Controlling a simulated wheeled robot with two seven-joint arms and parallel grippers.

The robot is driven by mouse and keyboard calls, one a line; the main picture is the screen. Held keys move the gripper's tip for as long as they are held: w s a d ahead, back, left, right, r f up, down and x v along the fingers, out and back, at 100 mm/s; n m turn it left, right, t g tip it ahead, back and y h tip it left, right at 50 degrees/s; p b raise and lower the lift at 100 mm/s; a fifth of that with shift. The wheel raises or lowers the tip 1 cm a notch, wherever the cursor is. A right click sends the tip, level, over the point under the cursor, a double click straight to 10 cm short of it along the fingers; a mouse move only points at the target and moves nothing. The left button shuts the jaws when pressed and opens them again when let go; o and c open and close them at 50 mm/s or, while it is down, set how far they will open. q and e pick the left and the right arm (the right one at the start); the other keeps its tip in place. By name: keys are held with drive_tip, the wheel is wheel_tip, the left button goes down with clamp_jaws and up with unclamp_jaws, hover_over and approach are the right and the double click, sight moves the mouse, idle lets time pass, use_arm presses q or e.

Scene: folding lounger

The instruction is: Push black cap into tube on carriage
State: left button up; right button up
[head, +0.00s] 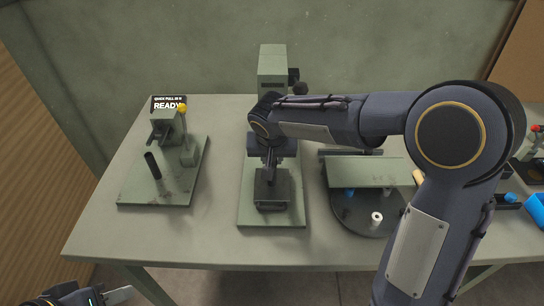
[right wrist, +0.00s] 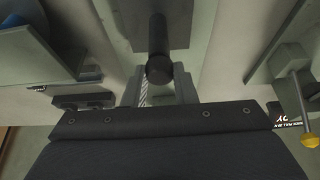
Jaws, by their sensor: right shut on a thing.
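My right gripper (head: 270,172) reaches down over the dark carriage block (head: 272,194) at the middle press (head: 273,65). In the right wrist view, its fingers (right wrist: 158,92) are either side of the round end of a dark upright cylinder (right wrist: 158,68). The gripper is shut on this cylinder; I cannot tell whether it is the black cap or another part. The carriage block (right wrist: 165,22) shows behind the cylinder there. The tube cannot be made out. My left gripper (head: 115,296) is at the bottom left, away from the table; its jaw opening is unclear.
At the left stands a station (head: 160,190) with a black upright post (head: 152,165), a yellow-tipped lever (head: 183,110) and a READY sign (head: 168,104).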

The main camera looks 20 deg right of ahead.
drive_tip(key=o, duration=1)
drive_tip(key=v, duration=0.7)
drive_tip(key=shift+s+r, duration=0.2)
drive_tip(key=shift+r, duration=0.15)
drive_tip(key=s+d+y, duration=0.2)
drive_tip(key=s+d, duration=0.5)
drive_tip(key=s, duration=0.3)
drive_tip(key=s+f+y, duration=0.1)
drive_tip(key=s, duration=0.4)
drive_tip(key=s+f+n+t+y, duration=0.1)
drive_tip(key=s+f, duration=0.1)
drive_tip(key=s, duration=0.2)
drive_tip(key=s+f+y, duration=0.1)
drive_tip(key=s+f, duration=0.1)
drive_tip(key=s, duration=0.3)
drive_tip(key=shift+s+a+n, duration=0.25)
drive_tip(key=shift+s+n, duration=0.05)
